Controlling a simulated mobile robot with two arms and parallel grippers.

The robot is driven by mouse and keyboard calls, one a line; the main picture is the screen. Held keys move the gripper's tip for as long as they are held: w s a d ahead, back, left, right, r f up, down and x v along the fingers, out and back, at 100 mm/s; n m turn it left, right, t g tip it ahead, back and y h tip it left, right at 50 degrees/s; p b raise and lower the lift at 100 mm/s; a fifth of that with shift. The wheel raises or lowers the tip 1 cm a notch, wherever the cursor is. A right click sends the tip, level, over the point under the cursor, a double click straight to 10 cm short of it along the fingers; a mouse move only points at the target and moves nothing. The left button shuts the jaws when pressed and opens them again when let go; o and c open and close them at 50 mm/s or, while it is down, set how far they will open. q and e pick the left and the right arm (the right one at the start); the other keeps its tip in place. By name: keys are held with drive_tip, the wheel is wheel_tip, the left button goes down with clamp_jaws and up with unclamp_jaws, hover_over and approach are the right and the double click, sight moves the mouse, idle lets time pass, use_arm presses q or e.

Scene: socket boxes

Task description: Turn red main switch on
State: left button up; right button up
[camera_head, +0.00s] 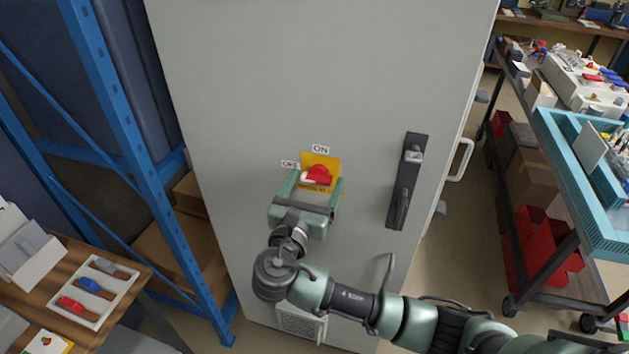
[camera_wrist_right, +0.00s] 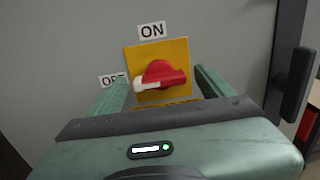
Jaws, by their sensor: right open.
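The red main switch (camera_head: 318,175) is a red rotary knob on a yellow plate (camera_head: 333,161) on the grey cabinet door. An ON label (camera_head: 320,149) is above it and an OFF label (camera_head: 289,164) is at its left. In the right wrist view the red knob (camera_wrist_right: 164,74) lies roughly level, its white-tipped end (camera_wrist_right: 146,84) pointing left towards the partly hidden OFF label (camera_wrist_right: 112,80). My right gripper (camera_head: 313,184) is open, with one finger on each side of the knob. The fingers look apart from the knob; contact cannot be made out. My left gripper is not in view.
The grey cabinet (camera_head: 250,80) has a black door handle (camera_head: 407,182) right of the switch. A blue rack (camera_head: 130,150) and wooden table (camera_head: 125,305) stand at left. A cart with a light-blue tray (camera_head: 570,160) stands at right.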

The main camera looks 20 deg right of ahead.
drive_tip(key=c, duration=1.4)
drive_tip(key=shift+m, duration=0.3)
drive_tip(key=shift+o, duration=0.2)
drive_tip(key=m, duration=0.3)
drive_tip(key=shift+f+b, duration=0.15)
drive_tip(key=shift+b, duration=0.2)
drive_tip(key=m+b, duration=0.2)
drive_tip(key=m, duration=0.3)
drive_tip(key=shift+m+b, duration=3.1)
drive_tip(key=shift+m, duration=1.5)
